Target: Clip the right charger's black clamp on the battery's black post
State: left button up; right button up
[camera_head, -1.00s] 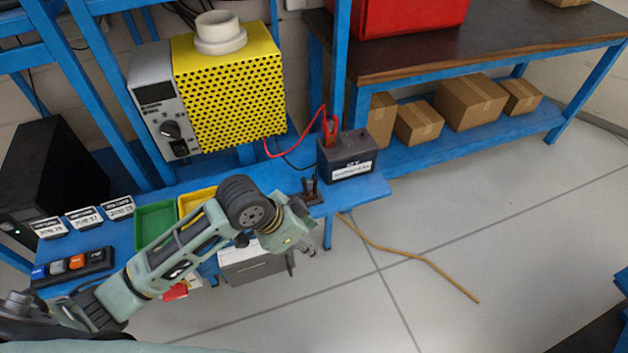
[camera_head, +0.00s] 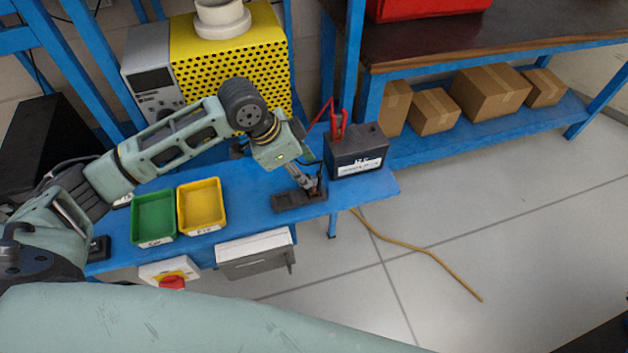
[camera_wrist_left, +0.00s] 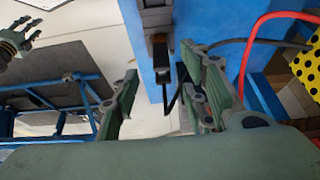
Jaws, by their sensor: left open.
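The black clamp (camera_head: 319,186) stands upright in a dark holder (camera_head: 298,201) at the bench's right part. My left gripper (camera_head: 309,184) is open, low over the holder and right beside the clamp. In the left wrist view a dark clamp-like part (camera_wrist_left: 160,50) shows between the spread fingers (camera_wrist_left: 160,68); I cannot tell whether they touch it. The dark battery (camera_head: 357,155) stands right of the holder, with a red clamp (camera_head: 338,125) on its top. Its black post is not clear. My right gripper (camera_wrist_left: 28,35) shows small in the left wrist view, fingers apart.
The yellow charger (camera_head: 262,50) stands behind my left arm. Green (camera_head: 153,238) and yellow (camera_head: 201,228) trays sit left on the blue bench (camera_head: 255,205). The red cable (camera_wrist_left: 262,30) and a black cable run close to the left gripper. Floor in front is clear except a tan cord (camera_head: 420,255).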

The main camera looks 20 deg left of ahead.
aim_at(314, 184)
pick_arm(q)
jog(key=x, duration=0.2)
jog(key=shift+w+d+f, duration=0.1)
jog(key=shift+w+f, duration=0.1)
jog(key=shift+f, duration=0.05)
jog(key=shift+w+f, duration=0.1)
jog(key=shift+f, duration=0.15)
jog(key=shift+d+f+p, duration=0.2)
jog(key=shift+f+p, duration=0.05)
jog(key=shift+p, duration=0.1)
jog(key=x, duration=0.4)
jog(key=shift+f+p, duration=0.25)
jog(key=shift+p, duration=0.15)
pick_arm(e)
jog(key=shift+s+r, duration=0.6)
jog(key=shift+r, duration=0.1)
pick_arm(q)
grip_shut()
pick_arm(e)
jog(key=shift+s, duration=0.15)
